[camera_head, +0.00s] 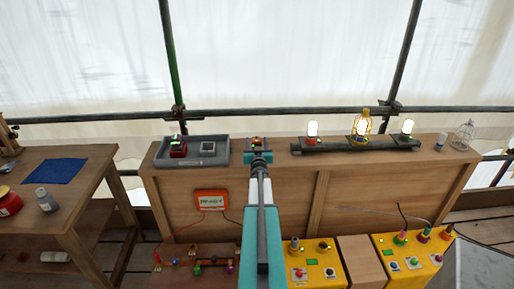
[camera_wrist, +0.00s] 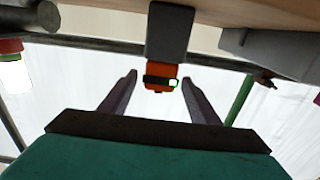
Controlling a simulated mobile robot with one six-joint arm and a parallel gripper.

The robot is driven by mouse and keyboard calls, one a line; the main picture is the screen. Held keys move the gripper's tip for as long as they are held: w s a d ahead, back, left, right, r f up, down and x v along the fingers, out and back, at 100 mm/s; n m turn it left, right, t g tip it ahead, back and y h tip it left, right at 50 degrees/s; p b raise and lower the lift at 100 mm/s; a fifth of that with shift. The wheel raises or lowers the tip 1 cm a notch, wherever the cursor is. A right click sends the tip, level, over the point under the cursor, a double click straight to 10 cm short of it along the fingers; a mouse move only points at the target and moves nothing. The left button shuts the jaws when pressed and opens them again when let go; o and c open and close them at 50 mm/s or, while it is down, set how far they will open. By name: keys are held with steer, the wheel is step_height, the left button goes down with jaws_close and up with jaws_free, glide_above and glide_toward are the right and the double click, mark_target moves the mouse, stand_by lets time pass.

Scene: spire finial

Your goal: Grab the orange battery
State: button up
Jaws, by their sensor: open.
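The orange battery (camera_wrist: 155,71) has a black band and a small green light. It sits on a dark grey holder (camera_wrist: 170,35) and shows in the wrist view straight ahead, in line with the gap between my fingers. My gripper (camera_wrist: 160,76) is open, with one finger on each side of that gap and nothing held. I cannot tell whether the fingertips reach around the battery. In the head view my gripper (camera_head: 260,157) is at the bench's back middle, and the battery is partly hidden there.
A grey tray (camera_head: 218,160) with a red block (camera_head: 178,150) stands left on the wooden bench (camera_head: 345,185). A dark bar (camera_head: 340,149) with lit lamps stands right. An orange display box (camera_head: 211,201) is on the bench front. Yellow control boxes (camera_head: 318,275) stand below.

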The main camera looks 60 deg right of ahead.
steer(key=shift+p+x, duration=0.3)
steer(key=shift+x, duration=0.65)
jaws_close()
